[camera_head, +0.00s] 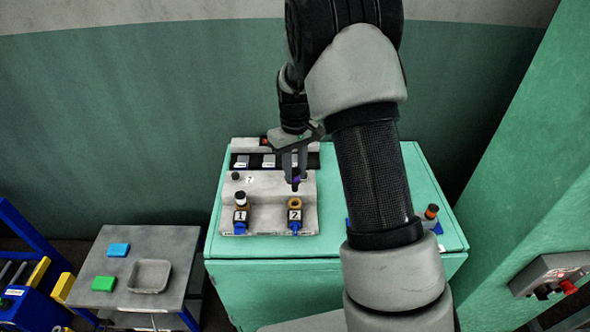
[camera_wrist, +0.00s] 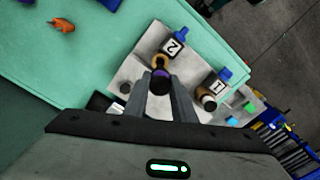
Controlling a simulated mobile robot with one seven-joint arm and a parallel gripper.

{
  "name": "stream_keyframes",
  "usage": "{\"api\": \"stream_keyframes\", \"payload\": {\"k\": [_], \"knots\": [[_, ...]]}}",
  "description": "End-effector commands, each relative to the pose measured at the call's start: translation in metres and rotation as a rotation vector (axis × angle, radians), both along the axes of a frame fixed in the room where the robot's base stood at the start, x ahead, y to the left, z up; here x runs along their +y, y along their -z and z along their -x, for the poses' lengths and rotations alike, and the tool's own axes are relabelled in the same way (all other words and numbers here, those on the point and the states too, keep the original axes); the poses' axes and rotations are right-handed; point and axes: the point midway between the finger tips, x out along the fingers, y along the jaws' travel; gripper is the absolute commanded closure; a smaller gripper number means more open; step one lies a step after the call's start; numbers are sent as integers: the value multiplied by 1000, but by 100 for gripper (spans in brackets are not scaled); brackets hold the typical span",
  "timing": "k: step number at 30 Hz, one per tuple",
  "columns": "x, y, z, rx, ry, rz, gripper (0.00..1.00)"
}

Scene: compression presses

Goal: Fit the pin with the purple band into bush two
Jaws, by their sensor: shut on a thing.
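My gripper (camera_head: 295,182) is shut on the dark pin with the purple band (camera_head: 296,181). The pin also shows between the fingers in the wrist view (camera_wrist: 160,80), with its purple band near its end. In the head view the pin hangs just behind and above bush two (camera_head: 294,204), a brass-yellow ring above the label 2. In the wrist view bush two (camera_wrist: 160,60) is partly hidden behind the pin's end. I cannot tell whether pin and bush touch. Bush one, left of it, has a pin with a white band (camera_head: 241,198) standing in it.
The grey fixture (camera_head: 265,185) sits on a green cabinet (camera_head: 280,248). A pin with an orange top (camera_head: 431,211) stands at the cabinet's right. A side table (camera_head: 185,265) at left holds a grey tray (camera_head: 150,276) and blue and green blocks. A control box (camera_head: 552,272) is at far right.

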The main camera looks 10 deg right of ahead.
Motion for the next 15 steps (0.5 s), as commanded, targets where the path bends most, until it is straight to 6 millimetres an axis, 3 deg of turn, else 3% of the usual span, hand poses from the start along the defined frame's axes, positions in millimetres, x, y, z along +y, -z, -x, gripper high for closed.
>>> {"api": "stream_keyframes", "payload": {"k": [9, 15], "knots": [[0, 34, 0, -1, 0, 0, 100], [0, 45, 0, -1, 0, 0, 100]]}}
